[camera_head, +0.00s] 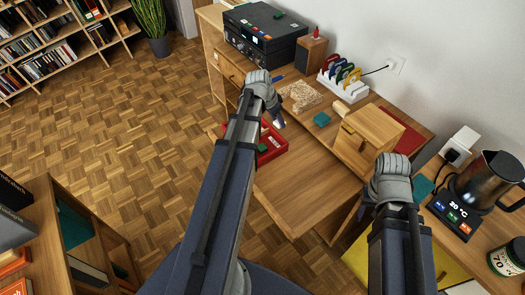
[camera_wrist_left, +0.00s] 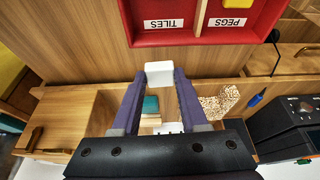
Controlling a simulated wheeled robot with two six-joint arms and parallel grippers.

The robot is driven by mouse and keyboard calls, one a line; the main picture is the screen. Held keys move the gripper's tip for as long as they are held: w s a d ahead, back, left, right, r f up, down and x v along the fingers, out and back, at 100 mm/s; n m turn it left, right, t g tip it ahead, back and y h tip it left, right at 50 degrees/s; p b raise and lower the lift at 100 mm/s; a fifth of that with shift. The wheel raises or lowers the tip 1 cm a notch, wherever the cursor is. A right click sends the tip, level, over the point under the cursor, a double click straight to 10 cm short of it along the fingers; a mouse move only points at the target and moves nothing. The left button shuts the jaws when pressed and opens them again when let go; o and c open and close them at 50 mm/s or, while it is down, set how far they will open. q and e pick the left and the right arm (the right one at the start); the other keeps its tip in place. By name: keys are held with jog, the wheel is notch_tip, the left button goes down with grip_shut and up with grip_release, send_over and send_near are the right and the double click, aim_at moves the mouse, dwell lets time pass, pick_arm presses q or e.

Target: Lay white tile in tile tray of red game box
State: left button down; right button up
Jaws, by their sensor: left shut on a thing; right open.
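The red game box (camera_head: 272,150) sits on the wooden desk's lower surface, partly hidden behind my left arm. In the left wrist view, the box (camera_wrist_left: 190,38) is at the top edge, with compartments labelled TILES and PEGS; only their label ends show. My left gripper (camera_head: 279,121) is above the desk beside the box. In the left wrist view, my left gripper (camera_wrist_left: 159,80) is shut on the white tile (camera_wrist_left: 159,70), held at its fingertips, apart from the box. My right gripper (camera_head: 368,210) is open at the right, its fingers mostly hidden by its wrist.
A small wooden drawer cabinet (camera_head: 367,138), a teal block (camera_head: 321,119) and a white rack (camera_head: 342,88) stand on the raised desk shelf. A black case (camera_head: 262,37) is at the back. A kettle (camera_head: 487,180) stands right. The lower desktop (camera_head: 305,185) is largely clear.

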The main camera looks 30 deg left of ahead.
aim_at(274, 142)
pick_arm(q)
jog(key=shift+s+a+f+m, duration=0.15)
jog(key=shift+s+a+m, duration=0.25)
jog(key=shift+a, duration=0.35)
notch_tip(274, 142, down, 10)
jog(key=b, duration=1)
jog(key=shift+s, duration=0.15)
jog(key=shift+c, duration=2.2)
grip_release()
jog(key=p+v, duration=1.1)
jog(key=v, duration=0.1)
